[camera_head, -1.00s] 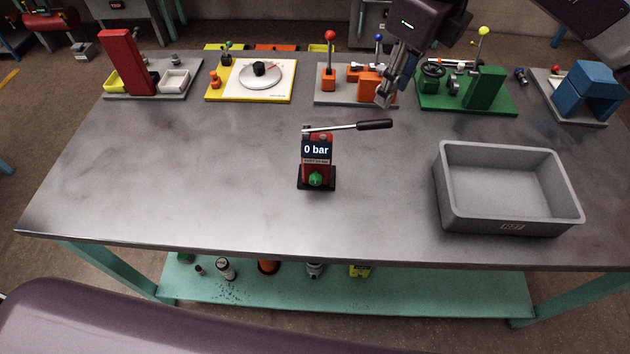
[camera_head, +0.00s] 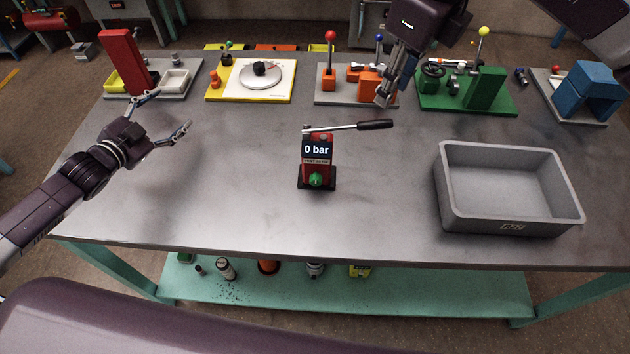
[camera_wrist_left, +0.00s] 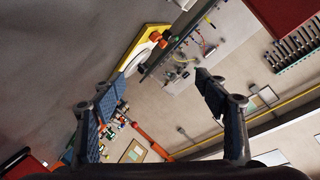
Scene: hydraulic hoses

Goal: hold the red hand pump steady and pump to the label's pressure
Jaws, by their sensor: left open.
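The red hand pump (camera_head: 317,172) stands upright near the middle of the grey table, with its black base on the tabletop. Its display (camera_head: 316,150) reads "0 bar"; the label under it is too small to read. A green knob (camera_head: 315,180) is on its front. The pump's lever (camera_head: 348,126) points right and ends in a black grip. My left gripper (camera_head: 172,112) is open and empty over the left of the table, well left of the pump. Its spread fingers also show in the left wrist view (camera_wrist_left: 160,100). My right gripper (camera_head: 384,98) hangs behind and right of the lever, apart from it.
A grey bin (camera_head: 510,190) stands on the right of the table. Along the back edge are a red stand with trays (camera_head: 125,62), a yellow-edged board (camera_head: 225,90), an orange lever station, a green station (camera_head: 485,90) and a blue block (camera_head: 588,90). The tabletop around the pump is clear.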

